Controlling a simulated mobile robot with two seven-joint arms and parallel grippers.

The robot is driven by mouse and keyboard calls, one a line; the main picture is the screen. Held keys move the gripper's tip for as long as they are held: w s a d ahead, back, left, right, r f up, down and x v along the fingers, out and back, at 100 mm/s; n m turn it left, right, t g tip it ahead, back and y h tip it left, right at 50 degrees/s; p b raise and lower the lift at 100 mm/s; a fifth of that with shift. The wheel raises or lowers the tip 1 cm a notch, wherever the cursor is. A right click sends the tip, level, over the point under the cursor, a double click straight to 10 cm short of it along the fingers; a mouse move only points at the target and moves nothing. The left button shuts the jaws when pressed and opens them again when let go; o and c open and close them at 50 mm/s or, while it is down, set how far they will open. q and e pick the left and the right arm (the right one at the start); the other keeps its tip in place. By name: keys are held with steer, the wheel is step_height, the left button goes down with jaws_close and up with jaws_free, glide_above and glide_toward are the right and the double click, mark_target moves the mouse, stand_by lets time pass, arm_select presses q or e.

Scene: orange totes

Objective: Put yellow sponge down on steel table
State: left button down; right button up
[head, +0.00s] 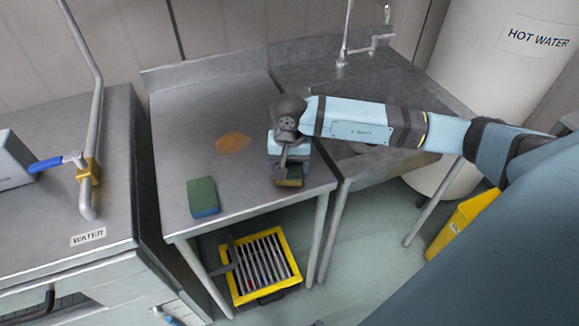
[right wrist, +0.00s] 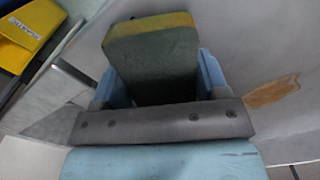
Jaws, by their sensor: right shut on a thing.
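The yellow sponge (head: 290,181) has a dark green scouring side and is held at my right gripper (head: 286,172), low over the right front part of the steel table (head: 240,195). In the right wrist view the sponge (right wrist: 152,55) stands between the two blue fingers of my right gripper (right wrist: 155,85), which are shut on it. I cannot tell whether its lower edge touches the table. My left gripper is not in view.
A green and blue sponge (head: 202,197) lies at the table's front left. An orange-brown stain (head: 233,142) is behind it. A sink (head: 390,95) adjoins at right. The table's front middle is clear.

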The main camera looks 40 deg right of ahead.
steer(key=shift+f, duration=0.7)
steer(key=shift+f, duration=0.1)
steer(key=o, duration=0.8)
